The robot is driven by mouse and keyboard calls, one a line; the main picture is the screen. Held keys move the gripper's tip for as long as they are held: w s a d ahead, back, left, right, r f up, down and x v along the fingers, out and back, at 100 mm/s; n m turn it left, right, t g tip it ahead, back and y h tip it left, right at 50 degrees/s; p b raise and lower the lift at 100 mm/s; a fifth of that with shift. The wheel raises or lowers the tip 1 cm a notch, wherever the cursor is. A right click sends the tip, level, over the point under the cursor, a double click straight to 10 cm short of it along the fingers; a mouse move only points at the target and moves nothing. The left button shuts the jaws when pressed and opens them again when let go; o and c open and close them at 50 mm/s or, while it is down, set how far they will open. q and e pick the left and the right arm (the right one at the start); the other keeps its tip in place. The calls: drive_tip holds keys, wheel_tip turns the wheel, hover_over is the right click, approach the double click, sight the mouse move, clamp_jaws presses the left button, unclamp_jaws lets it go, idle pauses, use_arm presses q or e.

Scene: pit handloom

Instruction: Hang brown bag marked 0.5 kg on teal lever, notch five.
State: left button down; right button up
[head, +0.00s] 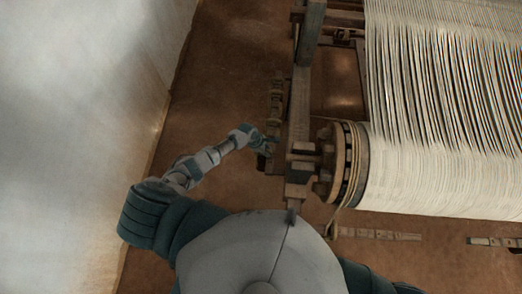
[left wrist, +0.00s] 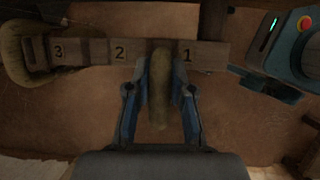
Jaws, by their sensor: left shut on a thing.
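In the left wrist view my left gripper (left wrist: 160,118) is shut on an olive-brown, narrow, rounded thing, which looks like the brown bag (left wrist: 158,98). No weight mark shows on it. It stands upright in the picture and overlaps the numbered wooden bar (left wrist: 95,51) between the 2 and the 1. I cannot tell whether it touches the bar. The bar shows 3, 2 and 1 from left to right; no 5 and no teal colour show on it. In the head view my left gripper (head: 262,143) is beside the loom's left frame, its held thing too small to make out. My right gripper is out of view.
An olive-brown loop or bag (left wrist: 12,52) is around the bar's left end. A teal-grey unit with a red button (left wrist: 295,48) is close at the right. In the head view the warp roller (head: 440,180) and loom frame (head: 300,105) stand right of my gripper; open floor (head: 215,75) lies left.

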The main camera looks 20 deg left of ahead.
sight(272, 150)
use_arm(q)
drive_tip(key=shift+w+d, duration=0.25)
drive_tip(key=shift+d, duration=0.5)
drive_tip(key=shift+w+d+b, duration=0.3)
drive_tip(key=shift+d+b, duration=0.35)
drive_tip(key=shift+d, duration=0.15)
drive_tip(key=shift+f+b, duration=0.55)
drive_tip(key=shift+f, duration=0.3)
drive_tip(key=shift+d+f, duration=0.1)
drive_tip(key=shift+f, duration=0.2)
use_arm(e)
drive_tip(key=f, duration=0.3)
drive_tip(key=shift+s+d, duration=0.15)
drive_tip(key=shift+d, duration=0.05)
use_arm(q)
drive_tip(key=shift+s+f, duration=0.1)
drive_tip(key=shift+f, duration=0.2)
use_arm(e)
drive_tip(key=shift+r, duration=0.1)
use_arm(q)
drive_tip(key=c, duration=0.9)
unclamp_jaws()
drive_tip(key=shift+f, duration=0.1)
drive_tip(key=shift+c, duration=0.2)
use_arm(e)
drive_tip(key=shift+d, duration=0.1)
